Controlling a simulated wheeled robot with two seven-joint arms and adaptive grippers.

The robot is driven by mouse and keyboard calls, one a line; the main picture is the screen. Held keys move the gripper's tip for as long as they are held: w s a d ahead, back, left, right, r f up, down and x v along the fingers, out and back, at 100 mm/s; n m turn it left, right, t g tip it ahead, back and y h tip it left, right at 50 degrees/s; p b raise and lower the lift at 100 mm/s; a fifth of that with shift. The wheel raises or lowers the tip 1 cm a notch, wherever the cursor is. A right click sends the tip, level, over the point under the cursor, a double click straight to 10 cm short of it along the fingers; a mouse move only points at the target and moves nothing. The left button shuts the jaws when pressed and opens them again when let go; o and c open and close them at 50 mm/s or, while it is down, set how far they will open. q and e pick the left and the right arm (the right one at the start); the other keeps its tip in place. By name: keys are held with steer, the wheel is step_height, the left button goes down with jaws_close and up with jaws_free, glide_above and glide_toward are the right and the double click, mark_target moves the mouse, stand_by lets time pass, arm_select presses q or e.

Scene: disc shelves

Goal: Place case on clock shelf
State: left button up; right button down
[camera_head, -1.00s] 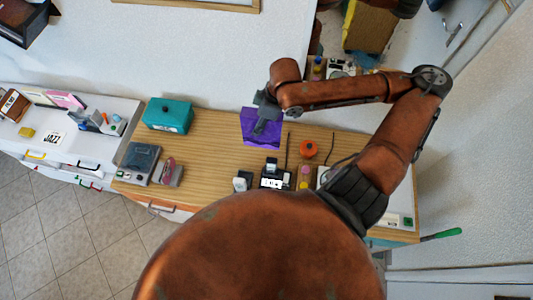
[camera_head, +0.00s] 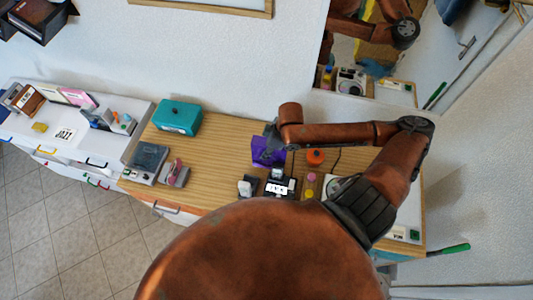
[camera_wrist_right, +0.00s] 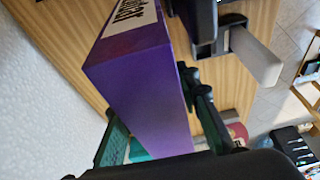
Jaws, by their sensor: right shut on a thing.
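The purple case (camera_head: 266,151) shows small and partly hidden behind my right gripper (camera_head: 271,136) in the head view. In the right wrist view the case (camera_wrist_right: 143,88) is large, with a white label on one face. My right gripper (camera_wrist_right: 158,128) is shut on it, one finger on each side. The case appears to be above the wooden counter (camera_head: 222,140); I cannot tell its height. My left gripper is not in view. I cannot pick out a clock or name the clock shelf with certainty; a dark wall shelf (camera_head: 42,24) shows at the upper left.
A teal box (camera_head: 178,117) stands at the counter's back left. Dark devices (camera_head: 148,160) lie at its front left. An orange round object (camera_head: 315,157) and small items stand near my right arm. A white cabinet (camera_head: 90,142) is at the left. A mirror (camera_head: 385,50) is at the upper right.

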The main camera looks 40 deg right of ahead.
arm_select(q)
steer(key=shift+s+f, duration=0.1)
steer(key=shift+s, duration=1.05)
arm_select(e)
step_height(320, 180, down, 3)
steer(key=shift+s+r, duration=0.1)
steer(key=c, duration=1.8)
jaws_free()
steer(key=shift+c, duration=0.2)
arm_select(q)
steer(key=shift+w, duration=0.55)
arm_select(e)
steer(key=o, duration=0.4)
